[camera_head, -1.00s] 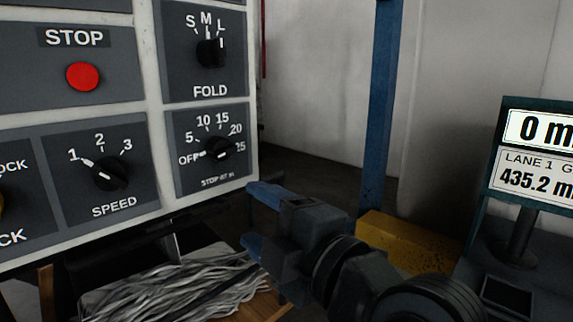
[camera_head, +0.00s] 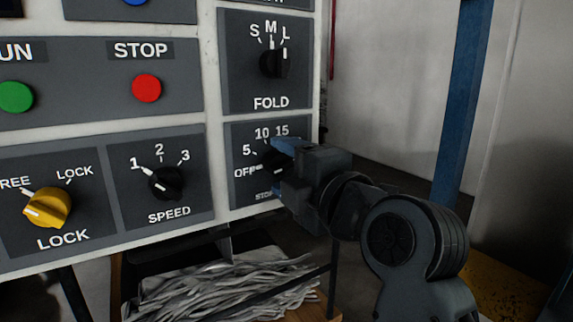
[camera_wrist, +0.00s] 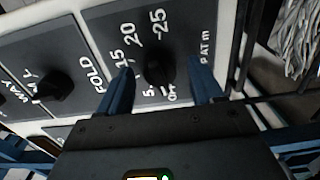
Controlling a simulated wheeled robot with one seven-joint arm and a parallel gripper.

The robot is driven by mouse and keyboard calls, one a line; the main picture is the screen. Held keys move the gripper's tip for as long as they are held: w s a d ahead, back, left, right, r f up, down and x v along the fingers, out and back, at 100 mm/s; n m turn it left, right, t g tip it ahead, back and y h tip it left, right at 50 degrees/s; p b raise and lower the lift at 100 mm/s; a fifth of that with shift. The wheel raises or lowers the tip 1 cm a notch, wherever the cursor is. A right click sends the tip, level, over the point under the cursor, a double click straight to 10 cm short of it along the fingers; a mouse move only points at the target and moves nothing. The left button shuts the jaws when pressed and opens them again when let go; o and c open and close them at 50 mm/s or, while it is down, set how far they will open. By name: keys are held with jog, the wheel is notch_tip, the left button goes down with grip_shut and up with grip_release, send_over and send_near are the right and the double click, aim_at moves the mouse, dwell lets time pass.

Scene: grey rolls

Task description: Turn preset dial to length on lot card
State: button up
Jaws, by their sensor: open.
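The preset dial (camera_head: 268,163) is a black knob on the dark "STOP AT" plate at the panel's lower right. Its white pointer seems to be toward OFF in the head view. My gripper (camera_head: 281,168) is in front of this plate and hides the right part of the knob and the higher numbers. In the wrist view the dial (camera_wrist: 160,69) stands between the two blue fingers of my open gripper (camera_wrist: 160,66), one on each side. I cannot tell whether they touch it. The lot card is not seen.
The FOLD knob (camera_head: 275,62) is just above, the SPEED knob (camera_head: 166,183) and yellow LOCK knob (camera_head: 47,207) to the left. A red STOP button (camera_head: 147,88) and green button (camera_head: 16,97) are higher. Grey strands (camera_head: 225,288) lie below the panel. A blue post (camera_head: 460,100) stands right.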

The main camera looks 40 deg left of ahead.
jog(key=shift+a, duration=0.1)
jog(key=c, duration=1.1)
jog(key=shift+o, duration=0.2)
